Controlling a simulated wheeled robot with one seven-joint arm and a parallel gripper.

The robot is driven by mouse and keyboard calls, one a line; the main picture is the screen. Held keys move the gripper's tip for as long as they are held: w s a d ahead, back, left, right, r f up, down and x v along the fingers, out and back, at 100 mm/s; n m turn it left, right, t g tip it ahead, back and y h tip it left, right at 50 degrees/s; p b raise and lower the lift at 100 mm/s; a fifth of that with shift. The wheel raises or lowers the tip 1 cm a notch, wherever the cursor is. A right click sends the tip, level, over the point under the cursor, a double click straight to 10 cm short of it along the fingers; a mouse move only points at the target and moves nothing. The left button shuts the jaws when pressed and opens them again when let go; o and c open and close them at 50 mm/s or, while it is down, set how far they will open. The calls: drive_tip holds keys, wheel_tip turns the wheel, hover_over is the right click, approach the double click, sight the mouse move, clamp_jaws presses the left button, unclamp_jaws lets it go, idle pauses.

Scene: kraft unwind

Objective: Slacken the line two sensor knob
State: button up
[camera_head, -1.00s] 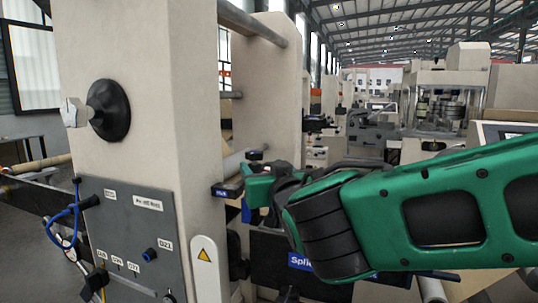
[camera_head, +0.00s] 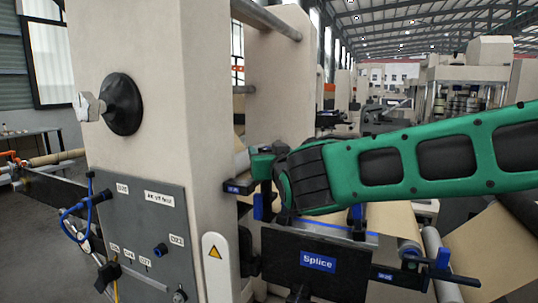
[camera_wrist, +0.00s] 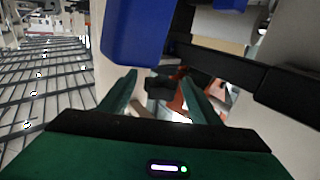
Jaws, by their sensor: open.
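A small dark sensor bracket (camera_head: 240,187) with a blue label juts from the frame post; its lettering is too small to read. A blue part (camera_head: 264,205) sits beside it, below my gripper (camera_head: 262,168). I cannot tell which part is the line two sensor knob. In the wrist view a large blue block (camera_wrist: 138,32) is very close, above and left of my gripper (camera_wrist: 158,82). In the head view my green arm reaches in from the right, and my wrist hides part of the bracket area.
The beige post (camera_head: 145,150) carries a black round knob (camera_head: 122,104) and a grey panel (camera_head: 140,235) with labels and blue fittings. A black splice table (camera_head: 315,262) lies below my wrist. Brown paper web (camera_head: 395,222) runs behind it. A dark bar (camera_wrist: 225,70) crosses the wrist view.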

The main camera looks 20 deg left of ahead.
drive_tip(key=shift+w+a, duration=0.15)
drive_tip(key=shift+w, duration=0.1)
drive_tip(key=shift+c, duration=0.5)
drive_tip(key=c, duration=1)
